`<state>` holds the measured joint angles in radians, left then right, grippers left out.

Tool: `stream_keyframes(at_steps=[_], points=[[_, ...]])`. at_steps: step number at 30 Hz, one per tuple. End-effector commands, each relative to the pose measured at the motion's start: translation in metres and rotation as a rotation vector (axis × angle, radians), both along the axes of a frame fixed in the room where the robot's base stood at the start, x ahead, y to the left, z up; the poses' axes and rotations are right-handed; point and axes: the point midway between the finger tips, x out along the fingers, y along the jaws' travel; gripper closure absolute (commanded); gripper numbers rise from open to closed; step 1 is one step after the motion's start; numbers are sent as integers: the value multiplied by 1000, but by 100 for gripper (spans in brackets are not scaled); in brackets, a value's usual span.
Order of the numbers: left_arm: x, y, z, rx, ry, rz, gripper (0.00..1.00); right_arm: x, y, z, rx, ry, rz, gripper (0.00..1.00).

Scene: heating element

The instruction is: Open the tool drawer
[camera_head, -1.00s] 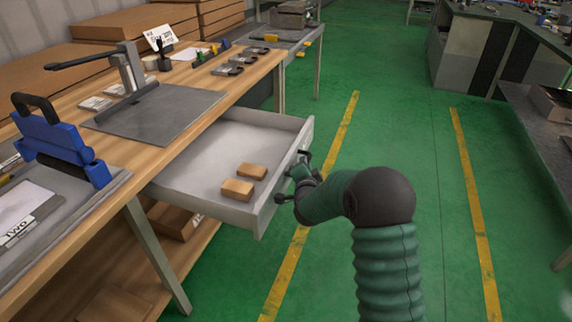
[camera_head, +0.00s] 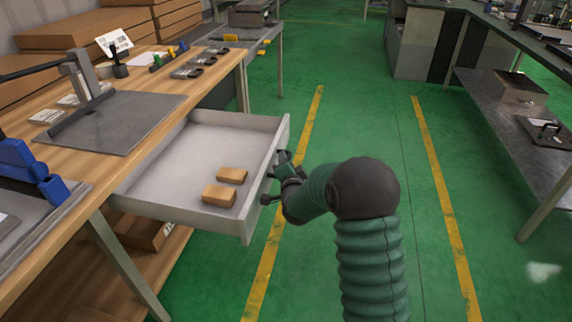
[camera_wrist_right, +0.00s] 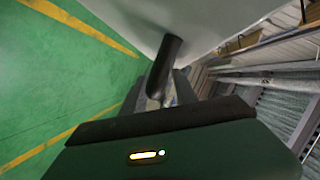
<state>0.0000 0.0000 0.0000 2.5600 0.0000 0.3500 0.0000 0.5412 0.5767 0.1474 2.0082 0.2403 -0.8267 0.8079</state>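The grey tool drawer (camera_head: 165,196) stands pulled well out from under the wooden workbench (camera_head: 190,93), its inside in view. Two small brown boxes (camera_head: 219,195) (camera_head: 232,175) lie in it near the front panel. My right gripper (camera_head: 280,178) is at the outer face of that panel, on the dark bar handle (camera_head: 268,199). In the right wrist view the handle (camera_wrist_right: 164,62) runs down between the grey fingers (camera_wrist_right: 168,92), which appear shut on it. The fingertips are partly hidden behind the handle. My left gripper is not in view.
Clear green floor with yellow lines (camera_head: 440,180) lies right of the drawer. A dark side bench (camera_head: 545,150) stands at far right. A blue tool (camera_head: 30,170) and a grey plate (camera_head: 115,122) sit on the workbench.

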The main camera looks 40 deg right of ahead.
Motion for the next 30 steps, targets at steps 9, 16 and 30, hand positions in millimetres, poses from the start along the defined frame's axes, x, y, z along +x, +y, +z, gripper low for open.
stream_keyframes(at_steps=[9,16,30], points=[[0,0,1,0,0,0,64,-2,3,-1,2,4,3,65],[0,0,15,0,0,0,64,-38,27,11,3,6,6,65],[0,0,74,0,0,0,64,-119,78,37,7,12,0,65]])
